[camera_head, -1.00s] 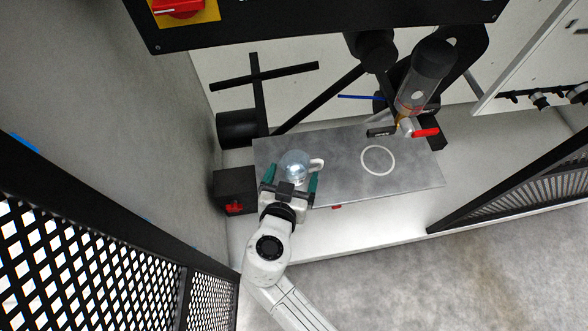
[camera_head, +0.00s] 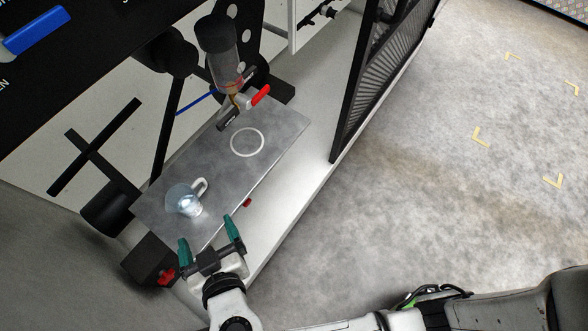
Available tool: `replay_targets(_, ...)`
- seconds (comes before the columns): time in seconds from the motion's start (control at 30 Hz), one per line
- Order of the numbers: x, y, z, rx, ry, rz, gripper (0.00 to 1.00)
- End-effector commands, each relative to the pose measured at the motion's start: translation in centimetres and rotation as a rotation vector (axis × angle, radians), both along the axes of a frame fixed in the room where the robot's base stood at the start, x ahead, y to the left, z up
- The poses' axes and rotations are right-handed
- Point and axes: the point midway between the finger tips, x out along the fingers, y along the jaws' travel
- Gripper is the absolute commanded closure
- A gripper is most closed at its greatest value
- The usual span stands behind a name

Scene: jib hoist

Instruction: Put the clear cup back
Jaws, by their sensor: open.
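The clear cup (camera_head: 179,199) stands on the grey metal plate (camera_head: 215,173), toward its near left part, with its pale handle toward the upper right. A white ring (camera_head: 247,142) is marked on the plate, to the right of the cup and apart from it. My gripper (camera_head: 209,234) is open, its teal fingers spread at the plate's near edge. It is empty, just below and right of the cup, with a visible gap between them.
A clear cylinder (camera_head: 224,68) with a red-handled tap (camera_head: 260,95) hangs beyond the ring. A black box with a red knob (camera_head: 166,275) is left of my gripper. A dark mesh panel (camera_head: 352,80) stands right of the bench; open floor (camera_head: 450,180) lies beyond.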

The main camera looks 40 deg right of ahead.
Motion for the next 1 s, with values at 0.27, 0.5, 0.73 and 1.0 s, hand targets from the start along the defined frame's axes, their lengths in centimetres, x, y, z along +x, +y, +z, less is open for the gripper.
replay_targets(0.27, -1.7, -20.2, -5.6, -0.09, 0.553, -0.239, 0.08)
replay_targets(0.5, -10.4, -29.2, -7.4, 0.04, 0.955, -0.088, 0.08)
replay_targets(0.73, -14.1, -30.3, -7.0, 0.113, 1.034, 0.069, 0.08)
replay_targets(1.0, -14.3, -30.3, -7.0, 0.114, 1.037, 0.084, 0.08)
